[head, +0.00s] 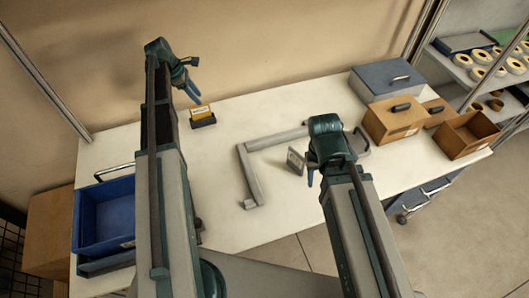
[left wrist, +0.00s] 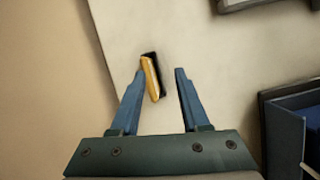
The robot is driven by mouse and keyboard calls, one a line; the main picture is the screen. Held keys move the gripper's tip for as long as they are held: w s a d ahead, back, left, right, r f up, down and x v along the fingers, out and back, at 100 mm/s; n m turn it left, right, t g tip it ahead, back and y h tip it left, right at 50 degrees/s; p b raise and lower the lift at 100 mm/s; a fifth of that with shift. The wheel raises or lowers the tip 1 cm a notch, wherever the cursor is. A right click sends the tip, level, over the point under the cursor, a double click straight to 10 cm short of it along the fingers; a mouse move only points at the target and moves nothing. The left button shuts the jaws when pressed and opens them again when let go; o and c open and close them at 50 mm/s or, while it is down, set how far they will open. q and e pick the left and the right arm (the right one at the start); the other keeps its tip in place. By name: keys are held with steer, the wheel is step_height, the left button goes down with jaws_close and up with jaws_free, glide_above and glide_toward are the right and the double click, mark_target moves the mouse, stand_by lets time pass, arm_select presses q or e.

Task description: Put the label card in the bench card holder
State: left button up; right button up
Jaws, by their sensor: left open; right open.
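The yellow label card (head: 200,111) stands upright in the black bench card holder (head: 204,122) near the back wall. My left gripper (head: 187,91) is open and empty above and left of the card, clear of it. In the left wrist view, the card (left wrist: 152,77) shows edge-on between the spread fingers (left wrist: 157,82), nearer the left one, with the dark holder (left wrist: 164,88) along its right side. My right gripper (head: 311,174) is open by the front of the bench; its arm partly hides it.
A blue bin (head: 108,219) is at the left end. A grey box (head: 380,82) and brown boxes (head: 391,120) fill the right end. White bench top is clear around the holder.

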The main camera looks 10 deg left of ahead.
arm_select(q)
steer(key=s+d+m+g+y, duration=0.1)
steer(key=s+d+m, duration=0.3)
steer(key=d, duration=0.4)
steer(key=s+d+f+m+g, duration=0.1)
steer(key=s+d+m, duration=0.2)
steer(key=d+m, duration=0.35)
steer(key=s+d+m+y, duration=0.1)
steer(key=s+d+m, duration=0.25)
steer(key=d, duration=0.65)
steer(key=s+d+m+y, duration=0.3)
steer(key=s+d+m, duration=0.8)
steer(key=s, duration=0.3)
steer(key=shift+s+d+m, duration=0.15)
steer(key=shift+s+m, duration=0.15)
steer(key=shift+m, duration=0.2)
steer(key=shift+f, duration=0.1)
step_height(320, 180, down, 4)
steer(key=b, duration=0.3)
steer(key=shift+b, duration=0.4)
